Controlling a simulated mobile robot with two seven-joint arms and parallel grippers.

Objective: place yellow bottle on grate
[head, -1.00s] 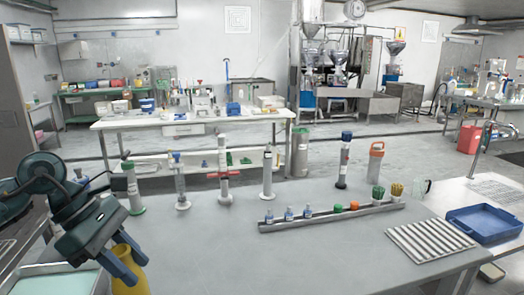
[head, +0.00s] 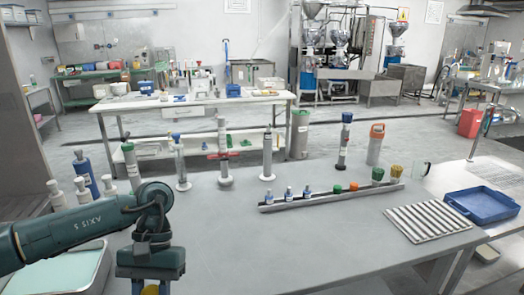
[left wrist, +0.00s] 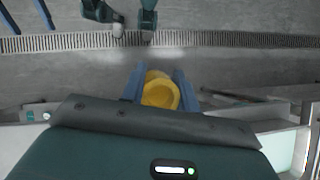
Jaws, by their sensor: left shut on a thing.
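The yellow bottle (left wrist: 160,93) is between the two blue fingers of my left gripper (left wrist: 160,86) in the left wrist view, with its round top facing the camera. In the head view only a small part of the yellow bottle (head: 150,291) shows at the bottom edge, under my left gripper (head: 151,285). My left gripper is shut on it. The grate (head: 432,221), a pale ribbed rack, lies flat on the right part of the grey table, well to the right of the gripper. No bottle stands on the grate. My right gripper is not in view.
A long metal rail (head: 330,197) with small bottles and caps lies left of the grate. A blue tray (head: 482,205) is to its right. Several tall cylinders, including one with a red collar (head: 224,155), stand along the table's back. The table's front middle (head: 290,245) is clear.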

